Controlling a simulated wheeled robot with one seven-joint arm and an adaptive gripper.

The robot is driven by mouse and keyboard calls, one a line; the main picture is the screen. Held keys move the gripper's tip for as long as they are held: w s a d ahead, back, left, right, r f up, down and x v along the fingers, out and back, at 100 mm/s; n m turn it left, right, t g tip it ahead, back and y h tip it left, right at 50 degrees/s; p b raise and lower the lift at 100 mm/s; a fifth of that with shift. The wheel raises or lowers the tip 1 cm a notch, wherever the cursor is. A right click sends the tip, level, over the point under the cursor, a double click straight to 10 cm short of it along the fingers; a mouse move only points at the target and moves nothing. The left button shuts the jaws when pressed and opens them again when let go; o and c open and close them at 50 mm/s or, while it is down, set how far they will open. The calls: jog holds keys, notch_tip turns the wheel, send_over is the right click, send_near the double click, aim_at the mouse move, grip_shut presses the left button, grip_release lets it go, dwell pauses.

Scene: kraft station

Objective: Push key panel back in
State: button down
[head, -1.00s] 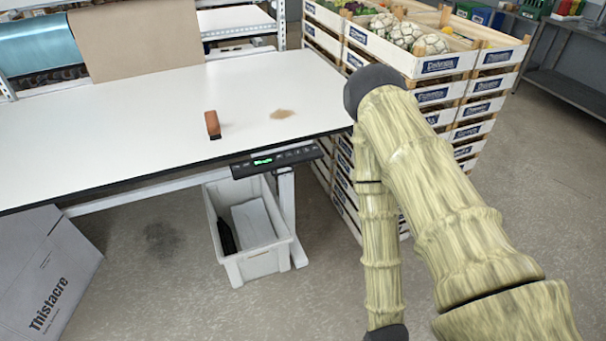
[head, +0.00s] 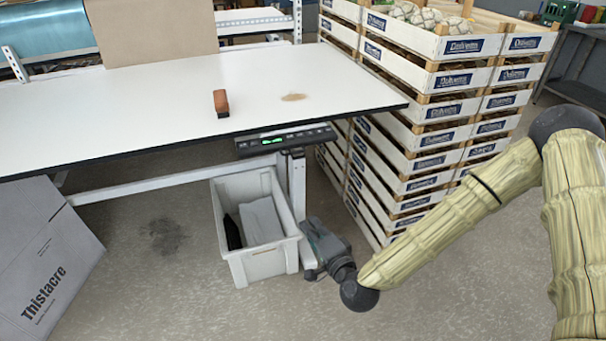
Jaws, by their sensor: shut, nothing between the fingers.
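The key panel (head: 286,140) is a flat dark strip with a lit green display and a row of small keys. It hangs under the front edge of the white table (head: 150,110), near its right end, and sticks out past that edge. My gripper (head: 310,228) is low beside the table leg, to the right of the white bin and well below the panel, apart from it. It is small and dark here; its fingers look shut and empty.
A white bin (head: 262,262) with dark and pale items stands under the panel, by the table leg (head: 298,185). Stacked crates (head: 420,150) stand at the right. A brown-handled block (head: 221,103) lies on the table. A grey box (head: 45,265) leans at left.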

jog(key=w+d+r+m+t+b, duration=0.1)
jog(key=w+d+r+m+t, duration=0.15)
jog(key=w+r+t, duration=0.35)
jog(key=w+a+r+g+p, duration=0.2)
jog(key=w+a+r, duration=0.1)
jog(key=w, duration=0.8)
jog(key=shift+w+a+m+h+p, duration=0.2)
jog(key=shift+a+m+h+p, duration=0.2)
jog(key=shift+a, duration=0.4)
jog(key=shift+r, duration=0.1)
